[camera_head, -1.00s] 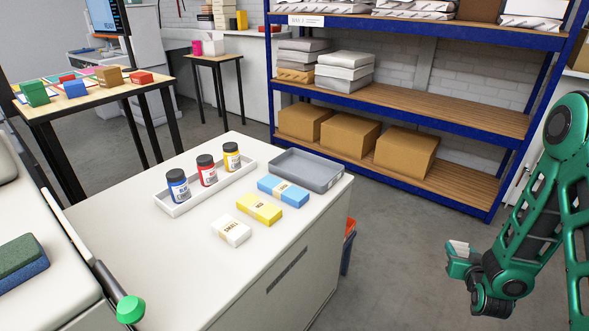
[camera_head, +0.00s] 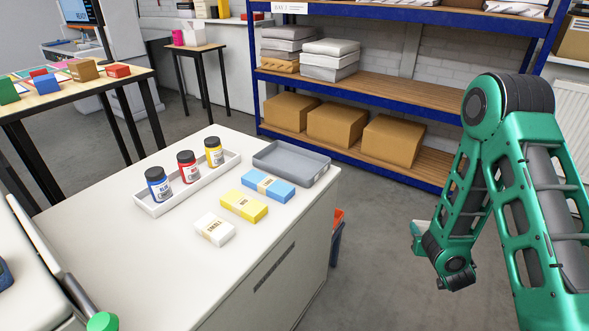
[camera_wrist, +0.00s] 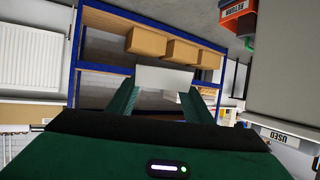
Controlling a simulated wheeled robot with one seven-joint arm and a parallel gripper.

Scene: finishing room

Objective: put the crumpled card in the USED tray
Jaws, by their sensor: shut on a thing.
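My gripper (camera_wrist: 160,98) is shut on a pale, flat piece, the card (camera_wrist: 164,78), held between its two green fingers. Creases on it are too small to make out. In the head view my gripper (camera_head: 417,236) is low over the floor, right of the white cabinet and apart from it. A shallow grey tray (camera_head: 268,165) stands on the cabinet's far right corner, with a small unreadable label on its end. In the wrist view a sign reading USED (camera_wrist: 280,137) shows at the lower right.
The white cabinet top (camera_head: 110,240) also bears a pale tray (camera_head: 160,208) of three ink jars and white, yellow and blue packs (camera_head: 268,187). An orange RETURN bin (camera_wrist: 238,8) is beside the cabinet. Blue shelving (camera_head: 400,95) stands behind. Floor around my gripper is clear.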

